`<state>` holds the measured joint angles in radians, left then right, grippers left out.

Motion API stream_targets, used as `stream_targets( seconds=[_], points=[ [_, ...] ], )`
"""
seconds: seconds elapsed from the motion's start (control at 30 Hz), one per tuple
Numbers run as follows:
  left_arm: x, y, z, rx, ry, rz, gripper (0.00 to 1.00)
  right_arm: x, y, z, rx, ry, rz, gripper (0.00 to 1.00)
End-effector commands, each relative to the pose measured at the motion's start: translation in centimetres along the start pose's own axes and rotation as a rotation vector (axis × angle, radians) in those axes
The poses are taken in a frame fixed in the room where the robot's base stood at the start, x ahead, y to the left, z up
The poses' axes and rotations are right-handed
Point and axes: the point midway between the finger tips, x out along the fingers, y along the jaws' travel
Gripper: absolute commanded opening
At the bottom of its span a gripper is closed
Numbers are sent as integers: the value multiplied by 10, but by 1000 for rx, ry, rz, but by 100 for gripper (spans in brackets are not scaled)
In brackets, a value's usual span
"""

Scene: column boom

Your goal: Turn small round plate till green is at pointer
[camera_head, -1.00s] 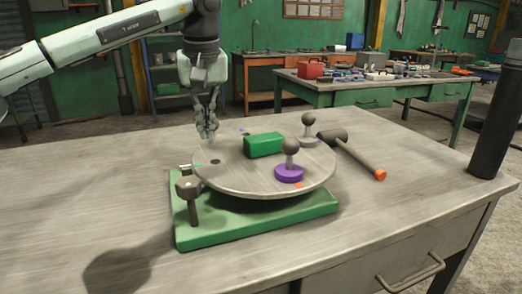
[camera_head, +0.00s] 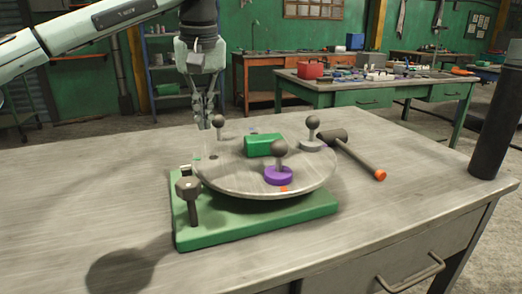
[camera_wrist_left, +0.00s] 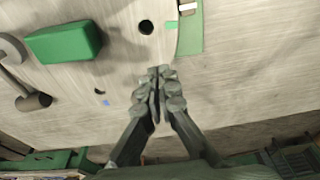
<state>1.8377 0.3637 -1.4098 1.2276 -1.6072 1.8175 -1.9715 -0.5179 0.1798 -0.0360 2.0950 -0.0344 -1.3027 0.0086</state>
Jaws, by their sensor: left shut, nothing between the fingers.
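The round grey plate (camera_head: 235,178) lies on a green base (camera_head: 255,224). My left gripper (camera_head: 205,125) is shut and empty over the plate's back-left edge. The wrist view shows its closed fingertips (camera_wrist_left: 159,73) near the rim.
A dark-headed post (camera_head: 188,190) stands on the base's left corner. A hammer (camera_head: 355,157) with an orange handle end lies right of the plate. A black cylinder (camera_head: 494,125) stands at the far right. The table's left side is clear.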

Motion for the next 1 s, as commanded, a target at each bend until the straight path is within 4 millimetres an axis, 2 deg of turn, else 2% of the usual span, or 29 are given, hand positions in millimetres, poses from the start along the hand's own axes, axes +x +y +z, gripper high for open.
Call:
stream_targets(
  seconds=[0.6, 1.0],
  points=[
    [-60, 0, -12, 1, 0, 0, 0, 0, 0, 0, 0, 0, 0, 40],
    [-65, 0, -13, 1, -1, -1, 0, 0, 0, 0, 0, 0, 0, 40]
  ],
)
